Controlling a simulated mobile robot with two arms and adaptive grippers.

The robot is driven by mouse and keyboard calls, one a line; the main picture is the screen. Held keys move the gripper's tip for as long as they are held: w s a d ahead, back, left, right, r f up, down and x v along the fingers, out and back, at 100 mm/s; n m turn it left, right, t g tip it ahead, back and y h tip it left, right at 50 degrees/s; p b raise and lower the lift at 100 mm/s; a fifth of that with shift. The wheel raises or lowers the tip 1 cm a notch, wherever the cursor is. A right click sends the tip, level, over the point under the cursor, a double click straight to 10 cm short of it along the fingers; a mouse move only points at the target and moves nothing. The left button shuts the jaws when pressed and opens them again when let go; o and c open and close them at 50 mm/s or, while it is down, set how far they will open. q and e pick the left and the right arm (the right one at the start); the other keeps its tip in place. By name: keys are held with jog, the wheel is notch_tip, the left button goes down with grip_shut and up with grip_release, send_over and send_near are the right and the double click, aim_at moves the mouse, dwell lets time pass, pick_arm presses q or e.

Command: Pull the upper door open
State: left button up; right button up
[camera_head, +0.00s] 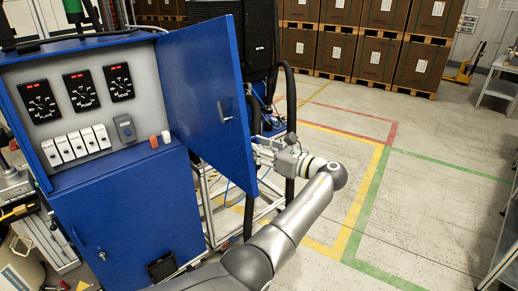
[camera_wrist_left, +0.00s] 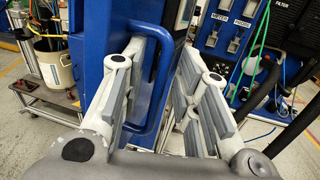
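The blue upper door (camera_head: 200,75) of the blue cabinet (camera_head: 125,215) stands wide open in the head view, swung out to the right of the panel. My left gripper (camera_head: 262,152) is at the door's free edge, on its outer side. In the left wrist view, a blue bar handle (camera_wrist_left: 154,100) on the door passes between the two fingers of my left gripper (camera_wrist_left: 166,62). The fingers are spread, with a clear gap between the handle and the right finger. The handle is hidden behind the door in the head view. My right gripper is not in view.
The opened cabinet shows a grey panel (camera_head: 140,83) with dials and switches. A dark unit with black hoses (camera_head: 290,110) stands behind the door. Stacked boxes (camera_head: 383,60) line the back. Floor on the right is free, with a shelf (camera_head: 508,245) at the edge.

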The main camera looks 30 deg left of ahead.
pick_arm(q)
jog(key=shift+d, duration=0.2)
jog(key=s+d, duration=0.2)
jog(key=d, duration=0.9)
jog(key=shift+d+r, duration=0.15)
jog(key=shift+d, duration=0.1)
jog(key=shift+s, duration=0.1)
